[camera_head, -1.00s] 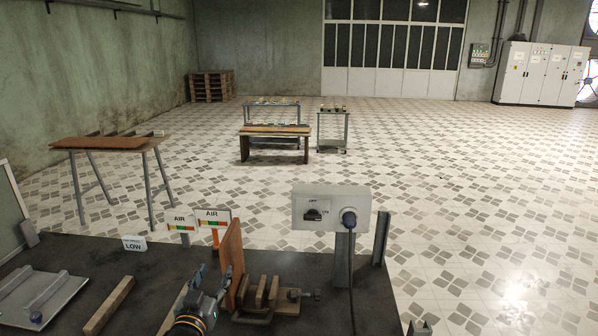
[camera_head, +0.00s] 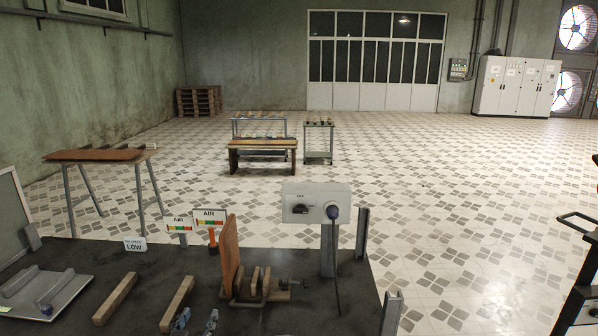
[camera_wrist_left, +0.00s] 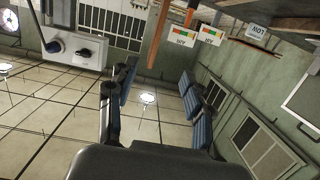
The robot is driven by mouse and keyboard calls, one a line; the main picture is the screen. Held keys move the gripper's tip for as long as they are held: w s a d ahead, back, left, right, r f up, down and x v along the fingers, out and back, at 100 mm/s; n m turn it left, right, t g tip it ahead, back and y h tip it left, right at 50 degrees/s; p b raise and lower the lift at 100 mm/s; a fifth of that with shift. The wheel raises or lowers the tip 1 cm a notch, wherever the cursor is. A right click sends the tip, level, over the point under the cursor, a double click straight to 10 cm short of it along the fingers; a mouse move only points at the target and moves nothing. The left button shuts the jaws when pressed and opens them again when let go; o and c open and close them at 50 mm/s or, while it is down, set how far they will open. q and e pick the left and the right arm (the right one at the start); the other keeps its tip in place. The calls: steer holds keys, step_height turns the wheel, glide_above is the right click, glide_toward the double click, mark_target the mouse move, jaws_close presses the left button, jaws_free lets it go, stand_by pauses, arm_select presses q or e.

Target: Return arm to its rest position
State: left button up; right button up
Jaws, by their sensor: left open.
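My left gripper (camera_head: 196,321) shows only as two fingertips at the bottom edge of the head view. It is open and empty, in front of and apart from an upright brown board (camera_head: 229,252). The board stands against a clamp-like fixture (camera_head: 262,287) on the dark bench (camera_head: 340,312). The left wrist view shows the open gripper (camera_wrist_left: 160,100) with nothing between its fingers; that view is upside down. My right gripper is not in view.
A grey switch box (camera_head: 302,204) stands behind the fixture, and it also shows in the left wrist view (camera_wrist_left: 72,50). Two wooden bars (camera_head: 116,298) and a grey tray (camera_head: 62,291) lie left. A dark frame (camera_head: 578,295) stands at right. Open floor lies beyond the bench.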

arm_select(q)
steer(key=s+d+f+m+g, duration=0.1)
steer(key=s+f+g, duration=0.3)
steer(key=s, duration=0.8)
steer(key=s+d+f+g, duration=0.1)
steer(key=s+f+g, duration=0.35)
steer(key=s, duration=0.75)
steer(key=s+f+m+g, duration=0.1)
steer(key=s+f+g, duration=0.35)
steer(key=s, duration=0.75)
step_height(320, 180, down, 24)
steer(key=s+a+f+g, duration=0.2)
steer(key=s+f, duration=1.5)
steer(key=shift+s+a+f, duration=0.35)
